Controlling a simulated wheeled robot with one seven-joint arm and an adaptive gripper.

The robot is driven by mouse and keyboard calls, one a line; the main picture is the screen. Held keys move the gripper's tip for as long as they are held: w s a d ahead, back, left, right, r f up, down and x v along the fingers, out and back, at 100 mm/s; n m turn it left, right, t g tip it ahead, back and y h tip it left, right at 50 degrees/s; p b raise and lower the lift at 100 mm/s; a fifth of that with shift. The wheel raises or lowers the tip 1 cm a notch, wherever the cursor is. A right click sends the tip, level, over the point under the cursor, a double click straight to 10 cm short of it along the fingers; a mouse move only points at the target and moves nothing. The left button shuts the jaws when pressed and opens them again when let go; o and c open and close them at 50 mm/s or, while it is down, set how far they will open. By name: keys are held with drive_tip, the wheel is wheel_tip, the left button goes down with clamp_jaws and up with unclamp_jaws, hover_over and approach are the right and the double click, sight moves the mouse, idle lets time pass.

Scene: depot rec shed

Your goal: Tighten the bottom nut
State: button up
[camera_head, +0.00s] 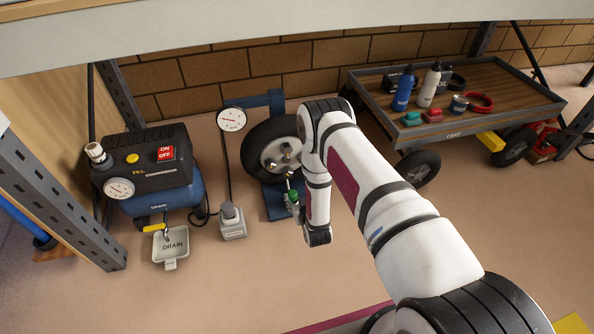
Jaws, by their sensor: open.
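A small black tyre (270,150) with a pale hub stands upright on a blue stand (278,200) against the brick wall. Several metal nuts show on the hub. The lowest one I can make out is the bottom nut (289,172), partly crowded by my arm. My arm hides the right side of the wheel.
A black and blue compressor (155,175) with a drain tray (171,246) stands left. A round gauge (231,119) and a grey box (232,222) are beside the wheel. A cart (455,125) with bottles stands at the back right. The floor in front is mostly clear.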

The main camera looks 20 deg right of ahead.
drive_tip(key=w+r+g, duration=0.1)
drive_tip(key=w+r, duration=0.1)
drive_tip(key=r, duration=0.5)
drive_tip(key=w+r+g, duration=0.1)
drive_tip(key=w+r, duration=0.1)
drive_tip(key=r, duration=0.5)
drive_tip(key=shift+w+a+r, duration=0.15)
drive_tip(key=shift+w, duration=0.1)
